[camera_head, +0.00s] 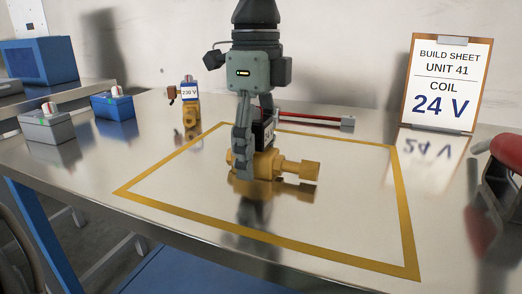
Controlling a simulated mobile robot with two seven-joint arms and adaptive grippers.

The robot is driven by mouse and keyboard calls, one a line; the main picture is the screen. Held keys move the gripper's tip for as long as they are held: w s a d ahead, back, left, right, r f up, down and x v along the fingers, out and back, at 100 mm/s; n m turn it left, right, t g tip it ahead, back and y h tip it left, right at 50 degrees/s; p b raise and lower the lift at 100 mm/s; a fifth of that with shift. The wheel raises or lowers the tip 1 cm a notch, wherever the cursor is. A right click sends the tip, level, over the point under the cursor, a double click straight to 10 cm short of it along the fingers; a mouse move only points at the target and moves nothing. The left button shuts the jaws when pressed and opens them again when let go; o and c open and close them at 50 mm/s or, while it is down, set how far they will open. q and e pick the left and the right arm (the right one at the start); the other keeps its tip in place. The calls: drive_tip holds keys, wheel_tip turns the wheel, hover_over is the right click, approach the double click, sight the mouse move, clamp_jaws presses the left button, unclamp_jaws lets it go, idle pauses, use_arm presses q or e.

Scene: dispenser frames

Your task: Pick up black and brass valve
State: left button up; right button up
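The black and brass valve lies on the steel bench inside the yellow outlined square; its brass body (298,168) points right. Its black coil, with a pale label, is mostly hidden behind my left gripper (254,150). That gripper points straight down, with its near finger in front of the coil and reaching down to the brass body. The far finger is largely hidden, so I cannot tell whether the fingers press on the valve. The valve appears to rest on the bench. My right gripper is not in view.
A second brass valve with a 230 V label (189,104) stands behind the square at left. Blue and grey switch boxes (113,103) (46,123) are further left. A red bar (313,119) lies behind. A build sheet stand (443,83) reads 24 V. A red-topped object (507,149) is at right.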

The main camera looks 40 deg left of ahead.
use_arm(q)
drive_tip(key=shift+s+f, duration=0.1)
clamp_jaws()
